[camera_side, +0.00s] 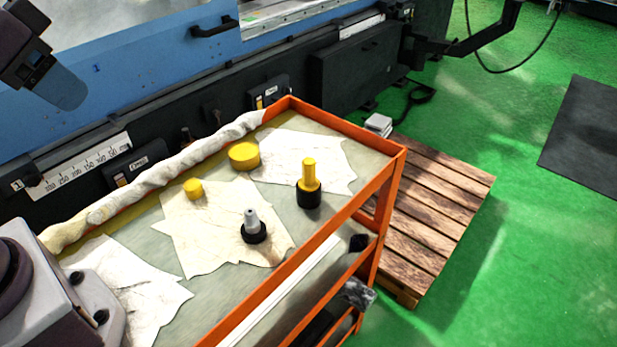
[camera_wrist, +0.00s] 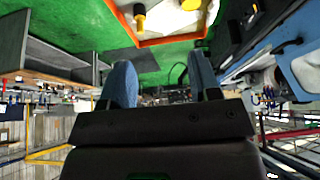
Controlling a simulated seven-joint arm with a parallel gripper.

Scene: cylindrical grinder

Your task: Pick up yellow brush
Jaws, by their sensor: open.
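The yellow brush (camera_side: 309,175) stands upright on the cart top, near its right front edge. It has a yellow handle above a wide black lower part. My gripper (camera_side: 62,90) is at the upper left of the side view, raised and well away from the brush. Its two blue fingers show in the wrist view (camera_wrist: 162,80), spread apart with nothing between them. A yellow upright piece at the top edge of the wrist view (camera_wrist: 139,12) looks like the brush, partly cut off.
The orange-rimmed cart (camera_side: 398,160) also holds a yellow disc (camera_side: 244,157), a small yellow piece (camera_side: 193,189), a grey-and-black cone (camera_side: 252,228), paper sheets and a rolled cloth (camera_side: 160,175). The blue grinder (camera_side: 150,75) stands behind; a wooden pallet (camera_side: 440,205) lies at right.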

